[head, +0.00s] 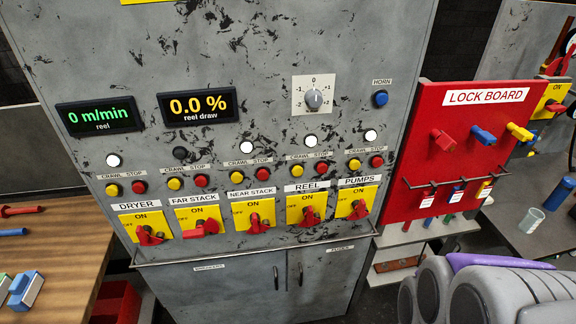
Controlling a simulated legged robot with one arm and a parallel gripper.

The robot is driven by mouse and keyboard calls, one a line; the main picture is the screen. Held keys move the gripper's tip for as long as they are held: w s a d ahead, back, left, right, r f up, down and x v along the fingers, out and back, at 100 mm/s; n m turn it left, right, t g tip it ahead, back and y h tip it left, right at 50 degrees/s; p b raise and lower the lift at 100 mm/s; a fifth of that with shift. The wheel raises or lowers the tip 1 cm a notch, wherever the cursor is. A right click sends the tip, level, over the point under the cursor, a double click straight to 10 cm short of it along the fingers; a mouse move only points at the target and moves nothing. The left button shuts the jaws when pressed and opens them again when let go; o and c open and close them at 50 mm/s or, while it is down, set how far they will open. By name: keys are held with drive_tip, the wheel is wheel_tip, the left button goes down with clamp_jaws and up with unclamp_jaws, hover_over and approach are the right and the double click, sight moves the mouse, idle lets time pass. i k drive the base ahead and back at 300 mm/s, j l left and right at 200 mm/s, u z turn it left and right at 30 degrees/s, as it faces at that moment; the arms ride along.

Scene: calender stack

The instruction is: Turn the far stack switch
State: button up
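The far stack switch (201,228) is a red handle on a yellow plate marked ON and OFF, under the label FAR STACK (194,200), second from the left in the row on the grey cabinet. Its handle lies sideways, while the neighbouring handles look closer to upright. The round lamp (180,153) above it is dark; the lamps over the other switches are white. Its yellow (173,184) and red (201,181) buttons sit above the label. My gripper is not in view, and nothing is seen touching the switch.
Similar red switches for dryer (150,237), near stack (255,221), reel (310,216) and pumps (358,210) share the row. A rail (250,251) runs below. A red lock board (455,150) stands right. A wooden bench (60,245) is left. Grey rounded shapes (490,290) fill the lower right.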

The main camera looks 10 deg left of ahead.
sight(211, 225)
drive_tip(key=u, duration=1.4)
